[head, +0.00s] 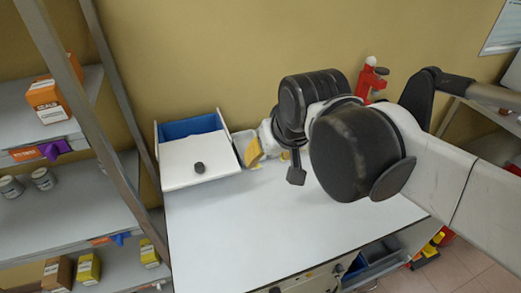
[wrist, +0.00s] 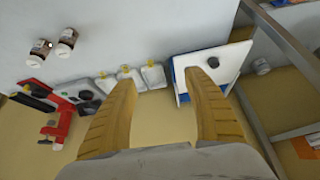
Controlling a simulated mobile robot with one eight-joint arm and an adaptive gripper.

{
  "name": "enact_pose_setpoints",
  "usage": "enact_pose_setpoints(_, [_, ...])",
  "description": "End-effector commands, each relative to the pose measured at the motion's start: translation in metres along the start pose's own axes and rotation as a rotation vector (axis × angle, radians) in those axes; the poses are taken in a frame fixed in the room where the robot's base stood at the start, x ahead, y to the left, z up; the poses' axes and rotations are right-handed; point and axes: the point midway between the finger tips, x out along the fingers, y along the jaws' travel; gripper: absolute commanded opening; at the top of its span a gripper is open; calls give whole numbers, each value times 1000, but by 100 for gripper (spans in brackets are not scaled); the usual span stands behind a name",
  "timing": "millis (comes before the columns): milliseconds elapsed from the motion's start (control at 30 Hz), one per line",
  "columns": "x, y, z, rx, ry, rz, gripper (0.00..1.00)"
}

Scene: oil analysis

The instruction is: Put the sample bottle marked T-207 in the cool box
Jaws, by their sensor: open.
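The cool box is the blue box (head: 188,127) at the back left of the white table. Its white lid (head: 182,150), with a dark knob, covers its front part, and blue shows behind it. In the wrist view the lid (wrist: 232,58) is beyond the right finger. My gripper (wrist: 160,80) is open and empty, its yellow fingers apart. Three clear bottles with yellow caps (wrist: 104,82) (wrist: 127,75) (wrist: 153,75) stand in a row beyond the fingers, beside the box. No label is readable, so I cannot tell which is T-207.
Two brown jars with white caps (wrist: 40,52) (wrist: 67,42) stand on the table. A red and black device (wrist: 58,120) is at the wall side; its red part shows in the head view (head: 371,80). A shelf rack (head: 60,205) stands left. The table front (head: 270,225) is clear.

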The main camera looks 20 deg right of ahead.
Motion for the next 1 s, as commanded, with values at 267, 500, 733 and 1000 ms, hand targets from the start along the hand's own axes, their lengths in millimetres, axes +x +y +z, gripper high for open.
enact_pose_setpoints(267, [10,13,69,-36,75,11,60])
enact_pose_setpoints(500, [11,14,74,-41,82,12,60])
enact_pose_setpoints(733, [11,14,73,-40,81,12,60])
enact_pose_setpoints(1000, [11,14,73,-40,81,12,60])
